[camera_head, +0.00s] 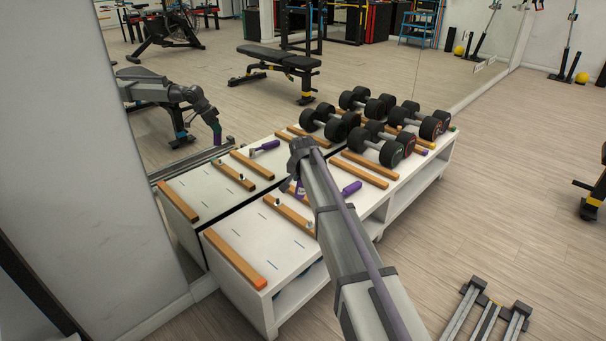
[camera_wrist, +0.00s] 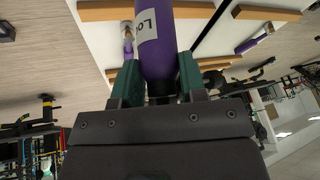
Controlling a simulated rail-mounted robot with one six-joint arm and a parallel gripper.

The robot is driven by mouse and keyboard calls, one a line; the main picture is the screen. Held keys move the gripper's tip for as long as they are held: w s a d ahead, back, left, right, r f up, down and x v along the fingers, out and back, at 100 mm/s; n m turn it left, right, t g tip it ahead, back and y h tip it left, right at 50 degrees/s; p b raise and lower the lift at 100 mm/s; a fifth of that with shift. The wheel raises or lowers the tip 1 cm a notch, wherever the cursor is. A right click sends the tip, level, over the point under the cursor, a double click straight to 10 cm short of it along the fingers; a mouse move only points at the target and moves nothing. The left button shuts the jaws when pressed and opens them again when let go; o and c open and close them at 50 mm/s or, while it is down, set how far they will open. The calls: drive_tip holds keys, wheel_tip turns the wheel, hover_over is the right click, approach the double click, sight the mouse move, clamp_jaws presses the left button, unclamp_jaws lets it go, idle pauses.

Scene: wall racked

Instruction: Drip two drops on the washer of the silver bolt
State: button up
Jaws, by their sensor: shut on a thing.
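My gripper (camera_wrist: 158,75) is shut on a purple bottle (camera_wrist: 155,40) with a white label, its green fingers on either side. In the head view the purple bottle (camera_head: 299,189) shows only partly beside my arm, above the white bench. A small bolt (camera_head: 277,202) stands on a wooden strip (camera_head: 290,212) on the bench, left of the bottle. The washer and the bolt's finish are too small to tell. My arm hides part of the strip.
A purple-handled item (camera_head: 350,188) lies on the bench right of my arm. Several dumbbells (camera_head: 380,150) stand farther right. An orange-ended wooden strip (camera_head: 235,262) lies at the near left. A mirror behind the bench repeats the scene.

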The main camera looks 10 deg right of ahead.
drive_tip(key=f+m+y+b, duration=0.1)
drive_tip(key=f+b, duration=0.2)
drive_tip(key=f, duration=0.1)
drive_tip(key=s+f+m+b, duration=0.1)
drive_tip(key=f+m+b, duration=0.1)
drive_tip(key=f+b, duration=0.2)
drive_tip(key=s+f+m+y+b, duration=0.1)
drive_tip(key=f+m+b, duration=0.1)
drive_tip(key=f, duration=0.3)
drive_tip(key=shift+a+f+y+b, duration=0.25)
drive_tip(key=shift+a+y+b, duration=0.05)
drive_tip(key=shift+b, duration=0.35)
drive_tip(key=f+y+b, duration=0.1)
drive_tip(key=b, duration=0.1)
drive_tip(key=f+y+b, duration=0.1)
drive_tip(key=b, duration=0.1)
drive_tip(key=shift+a+f+m, duration=0.3)
drive_tip(key=shift+f+m, duration=0.05)
drive_tip(key=shift+m, duration=0.05)
drive_tip(key=shift+a+r+y, duration=0.1)
drive_tip(key=shift+r+y, duration=0.15)
drive_tip(key=shift+y, duration=0.15)
drive_tip(key=shift+f, duration=0.25)
drive_tip(key=shift+a+r+m+t+y+b, duration=0.2)
drive_tip(key=shift+r+t+y+b, duration=0.25)
drive_tip(key=shift+y, duration=0.4)
drive_tip(key=shift+a+r+m+t+y+b, duration=0.1)
drive_tip(key=shift+r+m+t+y+b, duration=0.1)
drive_tip(key=shift+y+b, duration=0.5)
drive_tip(key=shift+p, duration=0.3)
